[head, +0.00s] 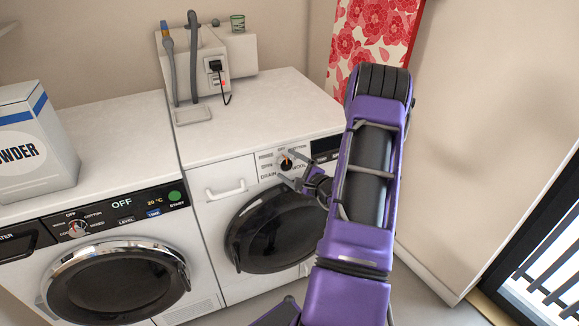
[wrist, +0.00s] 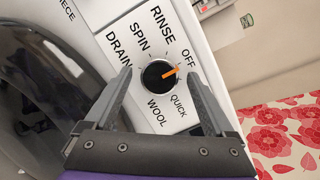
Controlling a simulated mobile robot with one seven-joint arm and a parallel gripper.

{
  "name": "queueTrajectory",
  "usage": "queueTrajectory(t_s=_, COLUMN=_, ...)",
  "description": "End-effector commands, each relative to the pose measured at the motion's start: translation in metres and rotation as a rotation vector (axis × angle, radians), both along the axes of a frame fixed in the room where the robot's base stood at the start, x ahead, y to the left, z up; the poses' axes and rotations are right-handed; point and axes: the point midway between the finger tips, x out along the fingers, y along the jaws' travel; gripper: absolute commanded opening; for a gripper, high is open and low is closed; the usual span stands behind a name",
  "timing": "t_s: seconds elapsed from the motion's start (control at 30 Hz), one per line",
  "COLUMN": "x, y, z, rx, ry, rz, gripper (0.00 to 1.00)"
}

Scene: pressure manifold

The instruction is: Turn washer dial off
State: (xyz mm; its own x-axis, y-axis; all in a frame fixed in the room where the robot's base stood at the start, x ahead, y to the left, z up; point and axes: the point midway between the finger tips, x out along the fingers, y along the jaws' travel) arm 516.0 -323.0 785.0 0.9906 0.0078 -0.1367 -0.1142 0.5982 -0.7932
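The washer is the right-hand white machine (head: 222,213) in the head view. Its black dial (head: 286,163) has an orange pointer and also shows in the wrist view (wrist: 158,77). Around it are the labels RINSE, SPIN, DRAIN, WOOL, QUICK and OFF. In the wrist view the pointer aims right and slightly up, close to OFF, a little toward QUICK. My gripper (head: 300,182) is open and empty, just below and right of the dial in the head view. In the wrist view its fingers flank the dial in line of sight; no contact is visible.
The washer's dark round door (head: 272,232) lies below the dial. A second machine (head: 122,225) with a lit OFF display stands at left, a powder box (head: 35,140) on top. A wall unit (head: 205,60) with hoses and a plug is behind. A red floral cloth (head: 372,32) hangs at right.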

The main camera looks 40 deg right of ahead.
Motion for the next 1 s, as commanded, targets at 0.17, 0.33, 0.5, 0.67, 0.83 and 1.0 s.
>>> queueTrajectory(t_s=0.17, x=0.0, y=0.0, z=0.0, rx=0.0, ry=-0.001, rz=0.0, gripper=0.88)
queueTrajectory(t_s=0.33, x=-0.007, y=-0.001, z=0.001, rx=0.0, ry=0.001, rz=-0.001, gripper=0.88)
queueTrajectory(t_s=0.5, x=-0.036, y=-0.001, z=0.005, rx=0.0, ry=0.002, rz=-0.004, gripper=0.88)
queueTrajectory(t_s=0.67, x=-0.076, y=-0.002, z=0.011, rx=0.001, ry=0.002, rz=-0.004, gripper=0.88)
queueTrajectory(t_s=0.83, x=-0.117, y=-0.002, z=0.017, rx=0.001, ry=0.001, rz=-0.005, gripper=0.88)
queueTrajectory(t_s=1.0, x=-0.15, y=-0.002, z=0.021, rx=0.0, ry=0.0, rz=-0.004, gripper=0.88)
